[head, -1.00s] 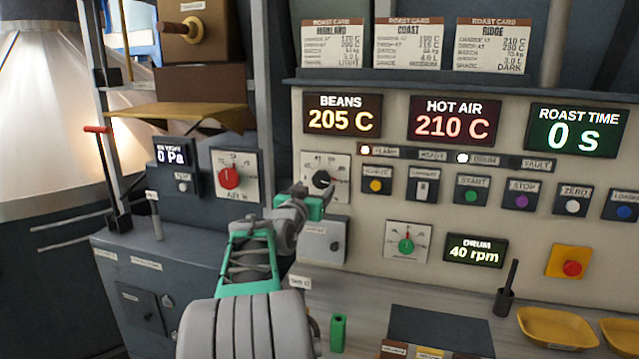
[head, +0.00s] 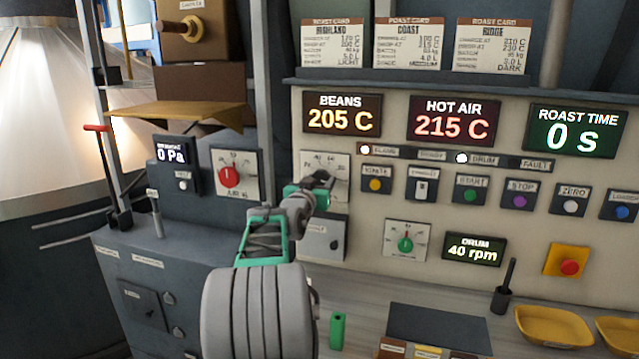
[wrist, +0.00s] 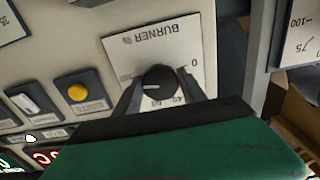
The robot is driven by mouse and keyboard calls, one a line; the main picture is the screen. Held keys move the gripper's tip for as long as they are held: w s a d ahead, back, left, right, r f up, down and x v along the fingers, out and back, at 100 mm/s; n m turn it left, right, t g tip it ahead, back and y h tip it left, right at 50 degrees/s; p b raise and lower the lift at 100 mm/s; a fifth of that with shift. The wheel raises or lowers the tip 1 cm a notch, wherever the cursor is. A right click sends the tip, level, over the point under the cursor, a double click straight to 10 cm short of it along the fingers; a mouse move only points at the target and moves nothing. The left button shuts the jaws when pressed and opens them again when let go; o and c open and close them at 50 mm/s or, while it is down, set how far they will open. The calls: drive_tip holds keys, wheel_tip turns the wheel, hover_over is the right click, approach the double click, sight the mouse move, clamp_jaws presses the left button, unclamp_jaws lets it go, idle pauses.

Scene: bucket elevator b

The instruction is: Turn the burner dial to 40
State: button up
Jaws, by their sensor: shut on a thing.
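The burner dial is a round black knob (wrist: 159,83) on a white plate (wrist: 125,58) marked BURNER, upside down in the wrist view. My gripper (wrist: 160,90) is shut on the knob, one dark finger on each side. A pale mark on the knob lies on its left half in that view. The 0 is to the right of the knob; other numbers below it are partly hidden, so I cannot read the exact setting. In the head view my gripper (head: 320,183) covers most of the knob, and part of the plate (head: 337,160) shows.
The air dial (head: 230,176) is left of the burner plate, the drum dial (head: 405,243) below right. A yellow-button switch (head: 376,182) sits close to the right. The hot air display (head: 454,120) reads 215 C. A green object (head: 338,331) stands on the counter.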

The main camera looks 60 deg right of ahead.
drive_tip(key=c, duration=0.6)
